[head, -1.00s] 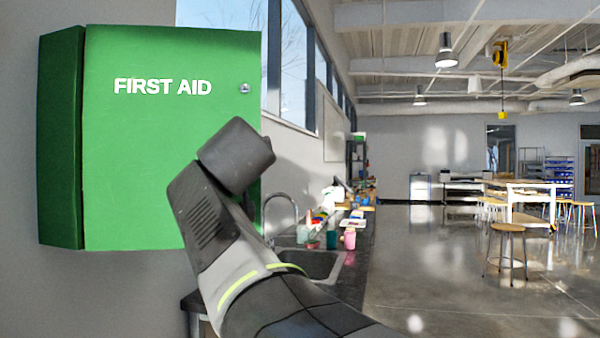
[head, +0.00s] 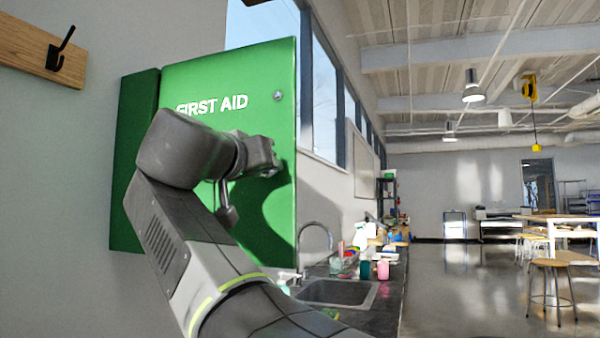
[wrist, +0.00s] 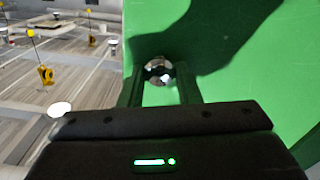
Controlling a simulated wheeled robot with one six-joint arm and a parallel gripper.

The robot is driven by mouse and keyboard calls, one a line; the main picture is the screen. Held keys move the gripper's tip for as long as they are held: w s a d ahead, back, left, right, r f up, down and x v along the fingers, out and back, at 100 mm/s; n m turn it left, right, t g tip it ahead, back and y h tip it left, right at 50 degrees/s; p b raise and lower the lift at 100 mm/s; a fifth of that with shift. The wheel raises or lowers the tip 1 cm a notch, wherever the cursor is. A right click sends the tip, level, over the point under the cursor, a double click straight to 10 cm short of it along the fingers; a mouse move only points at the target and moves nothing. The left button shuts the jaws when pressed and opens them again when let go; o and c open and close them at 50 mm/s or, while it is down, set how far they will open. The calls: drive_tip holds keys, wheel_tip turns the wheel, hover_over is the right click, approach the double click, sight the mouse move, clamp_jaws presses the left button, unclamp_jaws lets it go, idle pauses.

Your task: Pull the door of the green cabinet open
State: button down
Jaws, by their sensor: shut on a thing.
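The green cabinet (head: 132,165) hangs on the wall at the left of the head view. Its door (head: 275,130), lettered FIRST AID, is angled out from the wall, right edge towards me, so it looks ajar. The inside is hidden. My gripper (head: 272,160) is at the door's right side, below the small round lock. In the wrist view my gripper (wrist: 160,88) has its two fingers on either side of a shiny round metal knob (wrist: 158,70) on the green door, and is shut on it. My arm covers the lower left part of the door in the head view.
A wooden rail with a black hook (head: 56,60) is on the wall at upper left. A dark counter with a sink (head: 338,292), tap and bottles runs along the wall below and right of the cabinet. Open floor lies further right, with stools (head: 550,285) and tables.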

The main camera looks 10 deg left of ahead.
drive_tip(key=shift+s+a+h, duration=0.25)
drive_tip(key=shift+s+h, duration=0.05)
drive_tip(key=shift+s, duration=0.25)
drive_tip(key=c, duration=1.1)
unclamp_jaws()
drive_tip(key=shift+o, duration=0.2)
drive_tip(key=p+v, duration=0.1)
drive_tip(key=v, duration=1.3)
drive_tip(key=shift+p, duration=0.3)
drive_tip(key=shift+w, duration=0.1)
drive_tip(key=shift+w, duration=0.2)
drive_tip(key=b+x, duration=0.1)
drive_tip(key=x, duration=1.2)
drive_tip(key=shift+d+b, duration=0.15)
drive_tip(key=shift+b, duration=0.2)
